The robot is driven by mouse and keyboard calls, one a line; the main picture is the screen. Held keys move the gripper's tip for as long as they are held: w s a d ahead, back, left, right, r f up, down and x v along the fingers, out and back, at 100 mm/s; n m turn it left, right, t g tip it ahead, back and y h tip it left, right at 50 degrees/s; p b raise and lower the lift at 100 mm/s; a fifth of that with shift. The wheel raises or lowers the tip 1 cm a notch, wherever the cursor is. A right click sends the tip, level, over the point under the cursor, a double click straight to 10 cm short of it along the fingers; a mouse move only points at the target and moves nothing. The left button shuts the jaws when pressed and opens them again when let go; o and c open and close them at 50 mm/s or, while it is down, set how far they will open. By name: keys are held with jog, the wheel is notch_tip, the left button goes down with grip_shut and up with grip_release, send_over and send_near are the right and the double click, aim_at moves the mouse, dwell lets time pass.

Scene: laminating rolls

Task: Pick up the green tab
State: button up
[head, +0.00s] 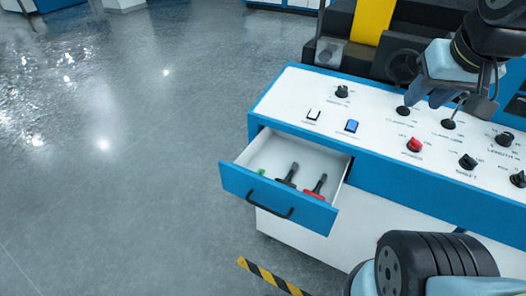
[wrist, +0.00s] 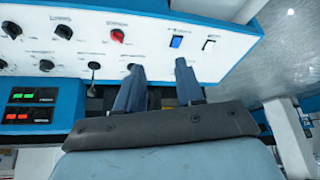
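The green tab (head: 262,171) is a small green piece in the open drawer (head: 250,184), at the drawer's left end. Much of it is hidden behind the drawer's blue front. My gripper (head: 425,100) is above the white control panel, well to the right of the drawer and higher. In the wrist view my gripper (wrist: 160,68) has its two blue fingers apart, with nothing held between them. The tab and the drawer do not show in the wrist view.
A black tool (head: 288,175) and a red-and-black tool (head: 316,187) lie in the drawer beside the tab. The control panel (head: 380,125) has several knobs and switches, including a red knob (head: 414,145). Open grey floor (head: 130,180) lies left of the drawer.

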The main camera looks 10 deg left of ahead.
jog(key=shift+w, duration=0.45)
jog(key=n+g, duration=0.6)
jog(key=n, duration=2.6)
send_over(260, 169)
jog(key=f, duration=2.9)
jog(key=shift+a+f, duration=0.1)
jog(key=shift+a, duration=0.15)
jog(key=shift+d+f, duration=0.15)
jog(key=shift+f, duration=1.35)
jog(key=shift+d+f, duration=0.15)
jog(key=shift+f, duration=1.35)
